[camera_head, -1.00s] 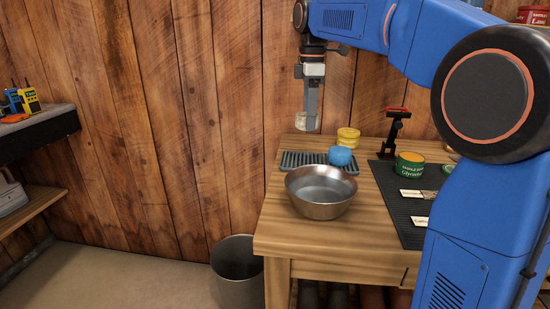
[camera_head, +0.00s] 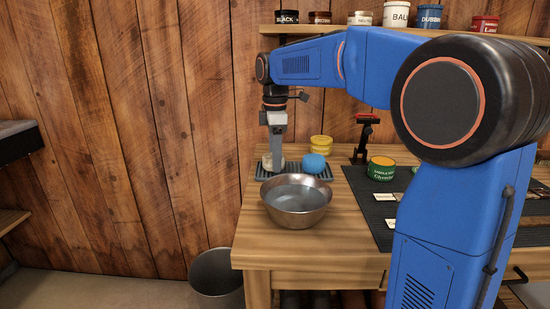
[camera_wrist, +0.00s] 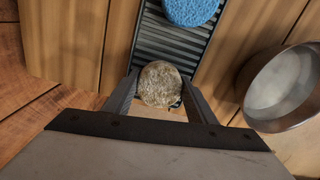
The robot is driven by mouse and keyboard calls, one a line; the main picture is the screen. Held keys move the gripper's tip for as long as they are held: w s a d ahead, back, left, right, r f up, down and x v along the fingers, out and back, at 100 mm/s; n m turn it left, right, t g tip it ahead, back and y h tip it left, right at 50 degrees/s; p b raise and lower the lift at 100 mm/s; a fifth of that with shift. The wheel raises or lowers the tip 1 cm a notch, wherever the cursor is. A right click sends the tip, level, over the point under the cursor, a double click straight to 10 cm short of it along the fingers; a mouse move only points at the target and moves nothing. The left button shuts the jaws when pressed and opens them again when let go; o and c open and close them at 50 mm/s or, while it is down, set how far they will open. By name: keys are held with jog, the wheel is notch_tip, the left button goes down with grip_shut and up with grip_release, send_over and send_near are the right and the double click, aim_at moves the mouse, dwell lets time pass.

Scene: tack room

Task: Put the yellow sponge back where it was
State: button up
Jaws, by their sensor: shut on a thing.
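My gripper (camera_head: 274,158) is shut on a pale, yellowish-tan round sponge (camera_wrist: 160,84). In the head view the held sponge (camera_head: 268,163) is low over the left end of the dark slatted rack (camera_head: 262,173). In the wrist view it sits between both fingers, over the near end of the rack (camera_wrist: 165,47); whether it touches the rack I cannot tell. A blue sponge (camera_head: 314,163) lies on the rack to the right, apart from the held one; it also shows in the wrist view (camera_wrist: 190,9). A bright yellow round stack (camera_head: 321,145) stands behind the blue sponge.
A metal bowl (camera_head: 296,216) of water stands just in front of the rack. A green tin (camera_head: 381,170) stands on a dark mat (camera_head: 386,233) at the right, near a black stand with a red top (camera_head: 366,132). A plank wall (camera_head: 170,130) is close behind. A bin (camera_head: 217,278) is below left.

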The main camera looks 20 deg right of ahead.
jog(key=shift+f, duration=0.2)
jog(key=o, duration=1.3)
notch_tip(320, 180, up, 12)
jog(key=shift+r, duration=0.1)
